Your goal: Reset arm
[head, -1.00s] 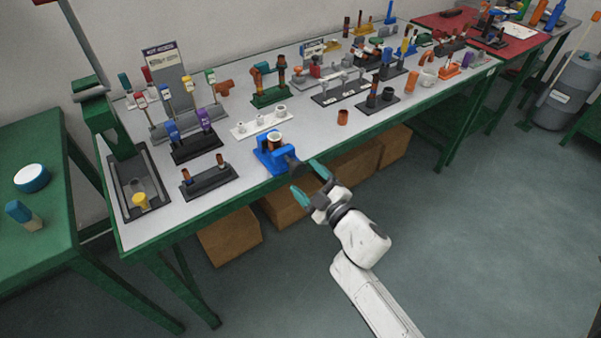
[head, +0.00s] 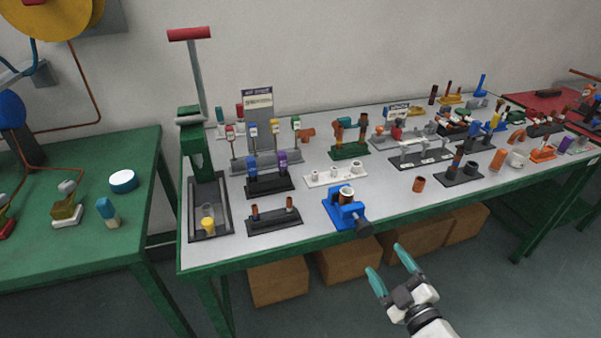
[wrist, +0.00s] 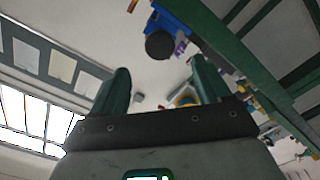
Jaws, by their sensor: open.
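My gripper (head: 390,269) is open and empty, its two teal fingers spread apart. In the head view it hangs in front of the table's front edge, right of the blue vise. In the wrist view the two dark green fingers (wrist: 161,86) stand apart with nothing between them but distant background. The blue vise (head: 340,213) sits at the table's front edge with a light ring-shaped part (head: 346,192) in it; its underside and dark round end (wrist: 159,46) show in the wrist view, apart from the fingers.
Cardboard boxes (head: 348,265) stand below. A second green table (head: 95,244) is at the left. Floor in front of the table is free.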

